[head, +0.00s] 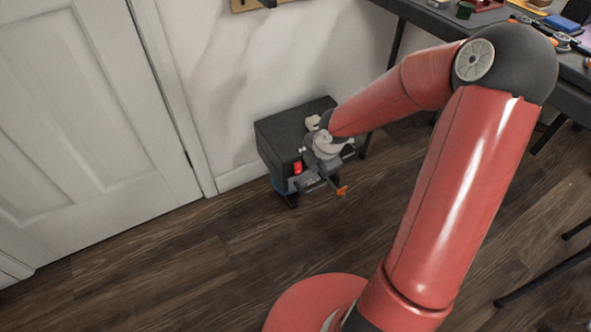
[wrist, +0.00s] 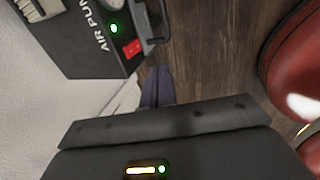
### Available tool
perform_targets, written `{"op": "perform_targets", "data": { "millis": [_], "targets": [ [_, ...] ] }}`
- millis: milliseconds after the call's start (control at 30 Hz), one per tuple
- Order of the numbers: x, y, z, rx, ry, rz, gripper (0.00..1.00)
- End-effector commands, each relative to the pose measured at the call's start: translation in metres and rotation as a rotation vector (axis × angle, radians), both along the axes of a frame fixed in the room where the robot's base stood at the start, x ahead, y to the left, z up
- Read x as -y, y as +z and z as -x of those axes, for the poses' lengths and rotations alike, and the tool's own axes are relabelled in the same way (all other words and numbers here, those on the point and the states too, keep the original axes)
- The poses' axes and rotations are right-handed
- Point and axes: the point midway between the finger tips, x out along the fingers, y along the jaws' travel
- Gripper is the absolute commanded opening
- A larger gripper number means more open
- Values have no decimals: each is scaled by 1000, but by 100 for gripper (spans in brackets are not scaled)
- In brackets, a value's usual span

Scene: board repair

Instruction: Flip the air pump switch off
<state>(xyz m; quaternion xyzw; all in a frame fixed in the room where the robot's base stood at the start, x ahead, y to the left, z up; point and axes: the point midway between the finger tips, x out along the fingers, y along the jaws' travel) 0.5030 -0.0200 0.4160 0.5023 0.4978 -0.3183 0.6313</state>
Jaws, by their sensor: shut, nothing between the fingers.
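The air pump (head: 277,134) is a dark box on the floor against the white wall, and it also shows in the wrist view (wrist: 76,39) with its "AIR PUM..." lettering. Its red switch (head: 297,168) is on the front face; in the wrist view the switch (wrist: 131,48) sits beside a lit green light (wrist: 114,28). My gripper (wrist: 157,72) is shut and empty, its fingertips a little short of the switch and apart from it in the wrist view. In the head view my wrist is in front of the pump and hides part of it.
A white door (head: 88,105) is to the left. A dark workbench (head: 432,18) with tools on it is at the upper right, its legs near the pump. A dark handle (wrist: 155,22) sticks out beside the switch. The wooden floor in front is clear.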

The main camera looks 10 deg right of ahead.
Motion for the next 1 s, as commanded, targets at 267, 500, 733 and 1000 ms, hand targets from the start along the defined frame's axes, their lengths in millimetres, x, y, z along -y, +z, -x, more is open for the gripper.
{"op": "perform_targets", "data": {
  "millis": [267, 500, 733, 1000],
  "targets": [
    [-1, -6, -1, -1, 0, -1, 0],
    [-5, -47, -13, -2, 3, 0, 0],
    [-10, -94, -28, -2, 3, -1, 0],
    [-20, -100, -60, 1, 1, 0, 0]
  ]
}}
